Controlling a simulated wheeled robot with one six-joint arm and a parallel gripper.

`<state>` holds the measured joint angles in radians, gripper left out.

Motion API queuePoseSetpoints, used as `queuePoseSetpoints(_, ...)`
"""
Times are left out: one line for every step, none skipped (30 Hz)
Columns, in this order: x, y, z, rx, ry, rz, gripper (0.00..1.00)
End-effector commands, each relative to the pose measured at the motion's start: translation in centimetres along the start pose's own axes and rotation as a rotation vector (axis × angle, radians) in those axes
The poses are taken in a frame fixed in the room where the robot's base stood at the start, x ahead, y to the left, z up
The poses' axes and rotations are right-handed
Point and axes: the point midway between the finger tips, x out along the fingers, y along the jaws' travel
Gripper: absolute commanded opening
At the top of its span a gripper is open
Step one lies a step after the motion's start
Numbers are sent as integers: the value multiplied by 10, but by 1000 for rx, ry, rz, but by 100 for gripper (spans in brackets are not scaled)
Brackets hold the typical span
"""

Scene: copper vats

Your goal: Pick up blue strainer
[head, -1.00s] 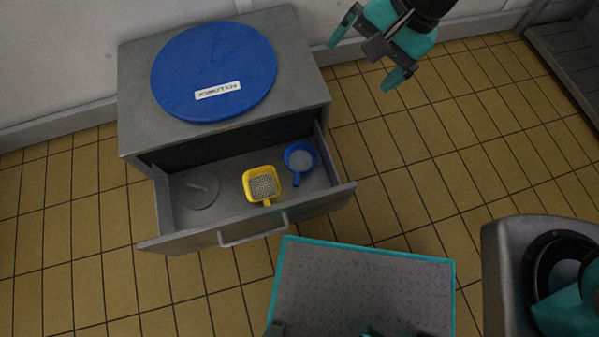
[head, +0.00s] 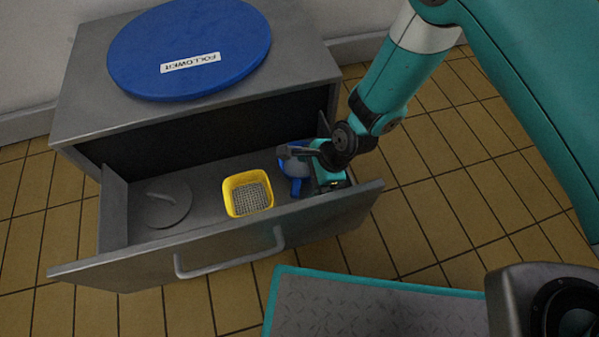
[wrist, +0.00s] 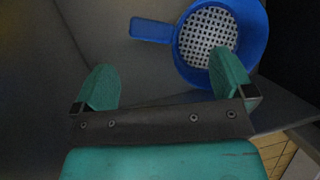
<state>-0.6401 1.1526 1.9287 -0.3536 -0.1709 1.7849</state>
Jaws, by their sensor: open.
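The blue strainer (head: 295,172) lies in the right part of the open drawer, partly hidden behind my gripper in the head view. In the wrist view the blue strainer (wrist: 252,52) shows its perforated grey mesh, with its short handle pointing left. My gripper (wrist: 165,85) is open, with its two teal fingers apart and nothing between them. The right finger overlaps the lower edge of the strainer's bowl in the picture; the left finger is below the handle. I cannot tell if either touches it. In the head view my gripper (head: 305,155) is inside the drawer at the strainer.
A yellow square strainer (head: 233,188) and a grey round lid (head: 160,212) lie in the drawer to the left. The drawer's front panel (head: 230,250) and right wall are close to my arm. A blue disc (head: 190,85) labelled FOLLOWER lies on the cabinet top (head: 85,100).

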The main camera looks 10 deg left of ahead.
Motion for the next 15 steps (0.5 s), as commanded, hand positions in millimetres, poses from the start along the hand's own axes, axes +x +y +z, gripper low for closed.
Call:
queuePoseSetpoints(6,0,-1,-1,0,0,100)
queuePoseSetpoints(7,0,-1,0,0,0,100)
queuePoseSetpoints(9,0,-2,0,0,0,100)
queuePoseSetpoints(12,0,-2,0,0,0,100)
queuePoseSetpoints(16,0,-3,-1,0,0,100)
queuePoseSetpoints(21,0,-4,-1,0,0,100)
queuePoseSetpoints(26,1,-4,-1,0,0,100)
queuePoseSetpoints(30,1,-5,-1,0,0,100)
queuePoseSetpoints(35,1,-6,-2,0,0,100)
queuePoseSetpoints(39,1,-6,-2,0,0,100)
queuePoseSetpoints(44,1,-6,-3,0,1,100)
queuePoseSetpoints(50,1,-5,-3,0,1,100)
queuePoseSetpoints(52,1,-5,-2,0,1,100)
queuePoseSetpoints(54,0,-5,-2,0,1,100)
queuePoseSetpoints(54,0,-4,-1,0,1,100)
